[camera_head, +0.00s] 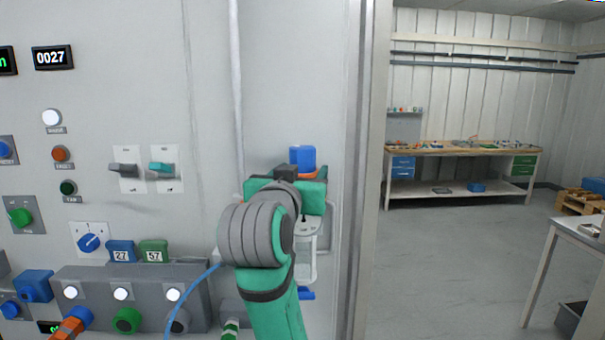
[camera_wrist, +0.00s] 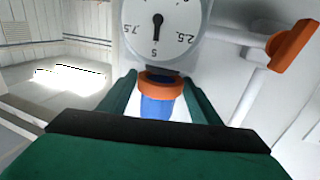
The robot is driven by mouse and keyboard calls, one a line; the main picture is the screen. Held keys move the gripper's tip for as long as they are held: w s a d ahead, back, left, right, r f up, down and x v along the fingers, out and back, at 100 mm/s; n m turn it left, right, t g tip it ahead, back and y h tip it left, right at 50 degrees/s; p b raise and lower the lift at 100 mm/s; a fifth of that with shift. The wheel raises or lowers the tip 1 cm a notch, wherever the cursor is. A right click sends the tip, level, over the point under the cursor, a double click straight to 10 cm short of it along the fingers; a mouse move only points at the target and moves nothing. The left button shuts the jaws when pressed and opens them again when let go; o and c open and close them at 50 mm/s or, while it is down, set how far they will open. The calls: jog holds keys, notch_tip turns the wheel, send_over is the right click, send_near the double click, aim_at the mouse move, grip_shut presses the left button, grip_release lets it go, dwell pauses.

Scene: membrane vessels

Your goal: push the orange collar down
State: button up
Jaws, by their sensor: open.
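The orange collar (camera_wrist: 160,87) sits around a blue cylindrical part (camera_wrist: 157,108), beside a round white dial gauge (camera_wrist: 160,18) in the wrist view. My gripper (camera_wrist: 160,84) is open, with one green finger on each side of the collar. I cannot tell whether the fingers touch it. In the head view, a strip of the orange collar (camera_head: 309,174) shows just below the blue top (camera_head: 302,157), behind my gripper. My wrist hides most of the fixture and the fingertips there.
An orange handle (camera_wrist: 292,44) sticks out on a pipe right of the gauge in the wrist view. Left of my arm, the grey panel carries switches (camera_head: 161,169), a connector block (camera_head: 130,290) and a blue cable (camera_head: 192,293). A workbench (camera_head: 458,150) stands far right, beyond open floor.

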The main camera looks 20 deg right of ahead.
jog(key=shift+w, duration=0.1)
jog(key=c, duration=1.2)
jog(key=shift+f, duration=0.8)
jog(key=shift+c, duration=0.2)
jog(key=o, duration=1.2)
jog(key=shift+w, duration=0.1)
jog(key=shift+o, duration=0.2)
jog(key=shift+d, duration=0.1)
